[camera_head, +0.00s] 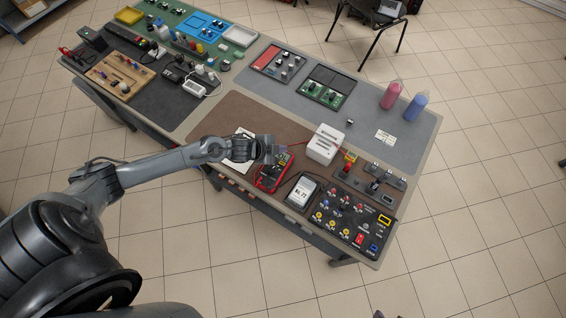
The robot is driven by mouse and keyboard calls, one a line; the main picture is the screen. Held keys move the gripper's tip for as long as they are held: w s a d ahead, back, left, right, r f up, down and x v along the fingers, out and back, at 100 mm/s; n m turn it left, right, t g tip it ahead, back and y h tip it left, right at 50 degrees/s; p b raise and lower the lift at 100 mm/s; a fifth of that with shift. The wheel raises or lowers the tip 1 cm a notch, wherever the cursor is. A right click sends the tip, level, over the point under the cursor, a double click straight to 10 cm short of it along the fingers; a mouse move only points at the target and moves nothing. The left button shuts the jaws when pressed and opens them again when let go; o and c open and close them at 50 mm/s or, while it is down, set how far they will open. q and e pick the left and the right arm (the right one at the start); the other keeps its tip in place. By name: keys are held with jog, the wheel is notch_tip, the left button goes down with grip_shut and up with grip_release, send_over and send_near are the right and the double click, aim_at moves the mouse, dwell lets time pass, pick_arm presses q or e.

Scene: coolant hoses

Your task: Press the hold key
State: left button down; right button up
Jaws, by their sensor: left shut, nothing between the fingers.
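A red-cased multimeter (273,171) lies on the brown mat near the front edge of the bench. Its dark face shows, but its keys are too small to tell apart, so I cannot pick out the hold key. My left gripper (280,150) is shut and empty at the upper end of the multimeter, and its arm comes in from the left. It covers part of that end. I cannot tell whether the fingertips touch it. My right gripper is not in view.
A white paper (238,152) lies partly under my left wrist. A white box (325,145), a display unit (301,192) and a black control panel (347,216) stand to the right. A red lead (297,146) runs near the gripper. The grey mat behind is partly clear.

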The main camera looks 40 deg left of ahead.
pick_arm(q)
jog(key=shift+f, duration=0.1)
jog(key=b, duration=0.7)
send_over(282, 163)
jog(key=s, duration=0.1)
notch_tip(282, 163, down, 6)
jog(key=shift+f, duration=0.25)
jog(key=shift+f+b, duration=0.45)
jog(key=shift+f, duration=0.55)
jog(key=shift+f, duration=0.2)
dwell(0.6)
jog(key=shift+f, duration=0.25)
